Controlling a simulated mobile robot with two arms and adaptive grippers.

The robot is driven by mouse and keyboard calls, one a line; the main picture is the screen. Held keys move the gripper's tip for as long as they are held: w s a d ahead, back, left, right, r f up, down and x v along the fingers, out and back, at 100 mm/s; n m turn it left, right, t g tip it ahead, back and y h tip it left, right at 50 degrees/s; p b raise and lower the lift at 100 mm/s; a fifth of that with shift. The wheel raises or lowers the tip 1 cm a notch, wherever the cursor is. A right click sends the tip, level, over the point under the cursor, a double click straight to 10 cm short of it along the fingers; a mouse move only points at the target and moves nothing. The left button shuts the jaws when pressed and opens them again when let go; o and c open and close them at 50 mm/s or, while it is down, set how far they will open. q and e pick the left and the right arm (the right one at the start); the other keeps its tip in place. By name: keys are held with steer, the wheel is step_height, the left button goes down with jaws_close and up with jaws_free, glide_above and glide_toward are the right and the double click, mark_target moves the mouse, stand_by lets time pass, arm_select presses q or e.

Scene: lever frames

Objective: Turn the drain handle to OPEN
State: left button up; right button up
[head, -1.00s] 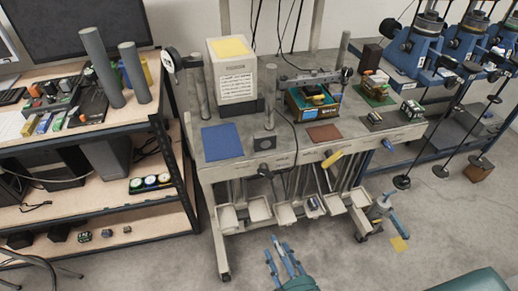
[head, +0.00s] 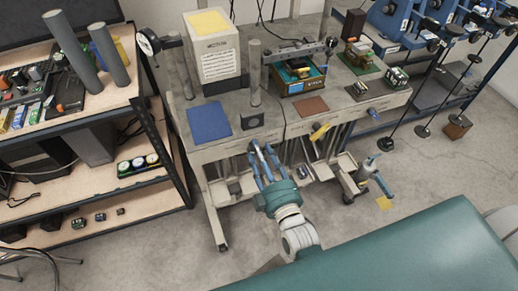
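Three handles show along the front of the grey bench (head: 225,147). A yellow handle (head: 320,131) is at its middle and a blue one (head: 374,114) at its right. A grey pipe fitting with a blue lever (head: 384,186) stands low at the bench's right end. No OPEN marking is readable, so I cannot tell which is the drain handle. My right gripper (head: 262,153) reaches up to the bench front, blue fingers apart; contact cannot be told. My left gripper is not in view.
A blue mat (head: 209,122) and a brown mat (head: 310,106) lie on the bench top. Pale trays hang under it. A shelf unit (head: 100,187) stands at the left.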

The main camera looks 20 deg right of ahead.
steer(key=shift+w, duration=0.4)
jaws_close()
steer(key=shift+m, duration=0.4)
steer(key=m+p, duration=0.1)
steer(key=m, duration=0.2)
steer(key=shift+m, duration=0.3)
steer(key=m, duration=0.2)
steer(key=m+p, duration=0.1)
steer(key=m, duration=0.1)
steer(key=shift+a+f+m, duration=0.15)
steer(key=shift+m, duration=0.15)
steer(key=m, duration=0.4)
steer(key=shift+a+f+m, duration=0.1)
steer(key=shift+a+m, duration=0.05)
steer(key=shift+m, duration=0.15)
steer(key=shift+a+f+m, duration=0.1)
steer(key=shift+a+m, duration=0.05)
steer(key=shift+m, duration=2.05)
